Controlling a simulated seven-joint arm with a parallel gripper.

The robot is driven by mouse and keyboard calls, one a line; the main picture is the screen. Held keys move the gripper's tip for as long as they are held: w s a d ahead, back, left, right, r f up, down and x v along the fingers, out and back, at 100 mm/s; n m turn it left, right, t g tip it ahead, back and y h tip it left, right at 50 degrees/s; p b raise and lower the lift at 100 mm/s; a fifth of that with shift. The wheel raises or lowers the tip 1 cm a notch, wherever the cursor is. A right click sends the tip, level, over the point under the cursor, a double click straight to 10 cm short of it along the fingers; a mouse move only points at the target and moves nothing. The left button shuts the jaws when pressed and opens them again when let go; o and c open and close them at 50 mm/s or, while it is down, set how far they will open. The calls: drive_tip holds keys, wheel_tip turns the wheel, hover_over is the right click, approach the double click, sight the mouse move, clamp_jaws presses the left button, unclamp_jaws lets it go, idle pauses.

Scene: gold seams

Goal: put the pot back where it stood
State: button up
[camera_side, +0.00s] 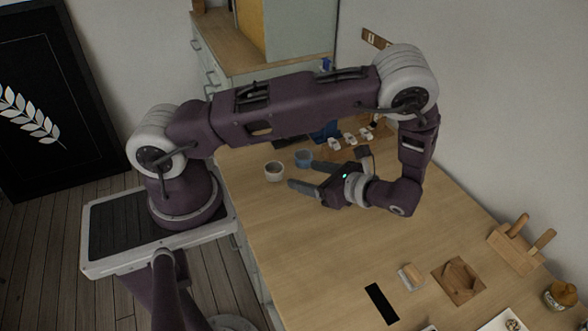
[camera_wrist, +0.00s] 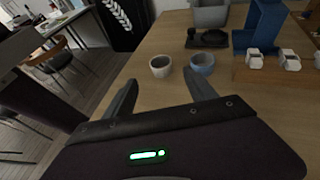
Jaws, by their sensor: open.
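Two small pots stand upright on the wooden table. The pale grey-white pot (camera_side: 274,172) is at the left in the side view and shows in the wrist view (camera_wrist: 160,68). The blue-grey pot (camera_side: 304,158) stands close to its right, also in the wrist view (camera_wrist: 203,64). I cannot tell which one the task means. My gripper (camera_side: 302,174) is low over the table, its fingers pointing at the pots. In the wrist view, my gripper (camera_wrist: 161,82) is open and empty. Its left finger is just short of the white pot and its right finger is near the blue one.
Behind the pots are a black tray (camera_wrist: 207,39), a grey bin (camera_wrist: 211,16) and a blue stand (camera_wrist: 258,36). Several small white items stand on a wooden block (camera_wrist: 270,74) to the right. A black strip (camera_side: 381,303) lies at the front. The mid-table is clear.

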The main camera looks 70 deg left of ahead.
drive_tip(key=s+d+r+n+t+h, duration=0.3)
drive_tip(key=s+r+n+h, duration=0.1)
drive_tip(key=r, duration=0.5)
drive_tip(key=s+d+r+n+t+h, duration=0.3)
drive_tip(key=s+r+n+t+h, duration=0.1)
drive_tip(key=r, duration=0.5)
drive_tip(key=s+d+r+n+t+h, duration=0.3)
drive_tip(key=s+r+n+h, duration=0.1)
drive_tip(key=r, duration=0.5)
drive_tip(key=shift+s+d+n+t, duration=0.25)
drive_tip(key=shift+d+n+t, duration=0.15)
drive_tip(key=shift+n, duration=0.3)
drive_tip(key=shift+r, duration=0.1)
